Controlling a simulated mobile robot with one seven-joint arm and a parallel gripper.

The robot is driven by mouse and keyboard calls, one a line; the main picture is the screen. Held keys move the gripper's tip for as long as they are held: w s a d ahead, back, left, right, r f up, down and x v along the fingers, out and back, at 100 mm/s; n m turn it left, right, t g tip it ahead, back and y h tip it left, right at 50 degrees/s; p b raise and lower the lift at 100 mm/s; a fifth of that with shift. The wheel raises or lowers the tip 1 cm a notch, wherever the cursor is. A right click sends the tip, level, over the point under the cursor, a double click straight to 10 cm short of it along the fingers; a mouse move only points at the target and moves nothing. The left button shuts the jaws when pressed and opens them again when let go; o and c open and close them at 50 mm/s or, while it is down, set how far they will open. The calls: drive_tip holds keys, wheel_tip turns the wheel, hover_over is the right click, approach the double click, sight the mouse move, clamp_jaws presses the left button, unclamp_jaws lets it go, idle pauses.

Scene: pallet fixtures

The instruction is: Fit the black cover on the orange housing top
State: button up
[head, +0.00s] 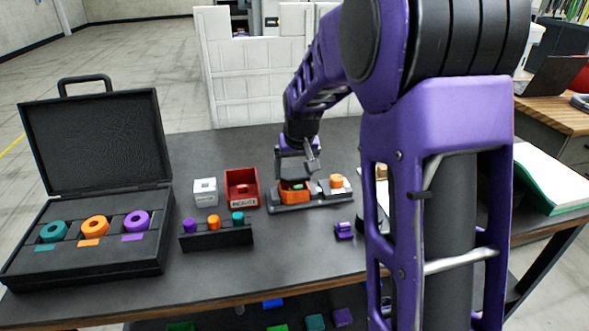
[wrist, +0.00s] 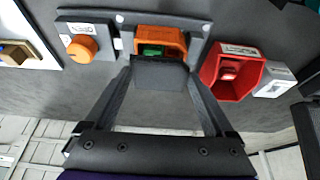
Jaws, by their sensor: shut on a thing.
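The orange housing (head: 294,196) sits on a dark grey pallet plate (head: 318,204) in the head view, with a green part inside. It also shows in the wrist view (wrist: 172,36), open on the side facing the camera, with the green piece (wrist: 151,50) visible. My gripper (head: 297,172) is above the housing. In the wrist view my gripper (wrist: 158,78) has its fingers on both sides of the black cover (wrist: 160,74) and is shut on it. The cover overlaps the housing's near edge in that view; whether they touch I cannot tell.
An orange round knob (head: 336,181) stands on the plate's right end. A red bin (head: 241,196) and a white box (head: 205,191) stand to the left. A rack with coloured pegs (head: 216,237) is in front of them. An open black case (head: 88,240) is far left; a small purple part (head: 344,231) lies front right.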

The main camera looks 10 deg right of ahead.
drive_tip(key=shift+f+b, duration=0.8)
drive_tip(key=shift+f, duration=0.35)
idle(0.4)
drive_tip(key=o, duration=1)
drive_tip(key=shift+r, duration=0.15)
drive_tip(key=shift+r+p, duration=2.85)
drive_tip(key=shift+r, duration=1.05)
